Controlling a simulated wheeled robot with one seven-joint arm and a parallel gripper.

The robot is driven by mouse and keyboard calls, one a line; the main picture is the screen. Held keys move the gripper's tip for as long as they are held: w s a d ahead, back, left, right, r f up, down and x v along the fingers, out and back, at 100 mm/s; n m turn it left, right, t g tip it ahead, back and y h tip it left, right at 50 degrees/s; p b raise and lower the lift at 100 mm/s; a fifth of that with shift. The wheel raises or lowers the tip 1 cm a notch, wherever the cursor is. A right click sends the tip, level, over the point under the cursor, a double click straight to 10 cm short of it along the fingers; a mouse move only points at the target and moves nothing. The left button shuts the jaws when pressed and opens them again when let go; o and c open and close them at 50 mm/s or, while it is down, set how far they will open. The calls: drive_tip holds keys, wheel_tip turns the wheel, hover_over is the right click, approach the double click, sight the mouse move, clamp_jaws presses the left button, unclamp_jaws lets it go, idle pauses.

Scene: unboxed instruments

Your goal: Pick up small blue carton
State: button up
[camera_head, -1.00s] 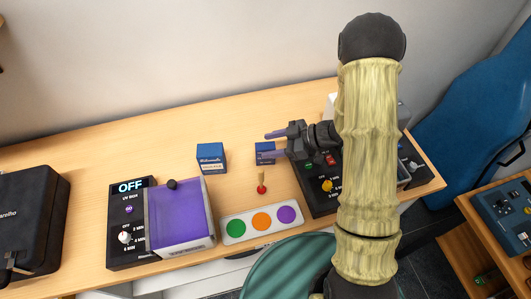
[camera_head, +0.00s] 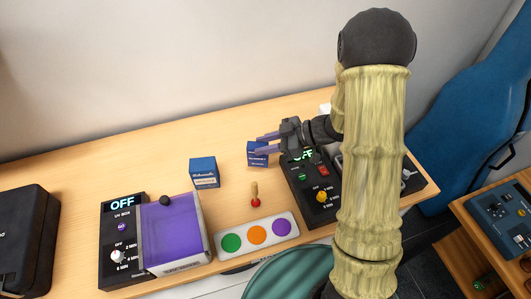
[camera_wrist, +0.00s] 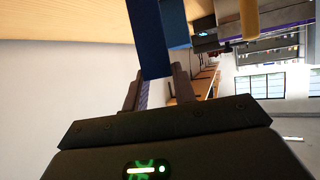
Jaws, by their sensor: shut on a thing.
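The small blue carton (camera_head: 258,160) is between the fingers of my gripper (camera_head: 263,144) in the head view, a little above the table and left of a black control box. My gripper is shut on it. In the wrist view the blue carton (camera_wrist: 154,45) stands out between the two grey fingers (camera_wrist: 157,85), with its upper part cut off by the frame edge. The fingers and hand cover part of the carton in the head view.
A larger blue carton (camera_head: 204,172) stands to the left on the wooden table (camera_head: 130,160). A UV box with a purple top (camera_head: 172,229), a panel with coloured discs (camera_head: 257,235) and a small red-based peg (camera_head: 255,198) are in front. The control box (camera_head: 314,190) is close right.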

wheel_tip(320, 180, up, 4)
drive_tip(key=shift+r, duration=0.15)
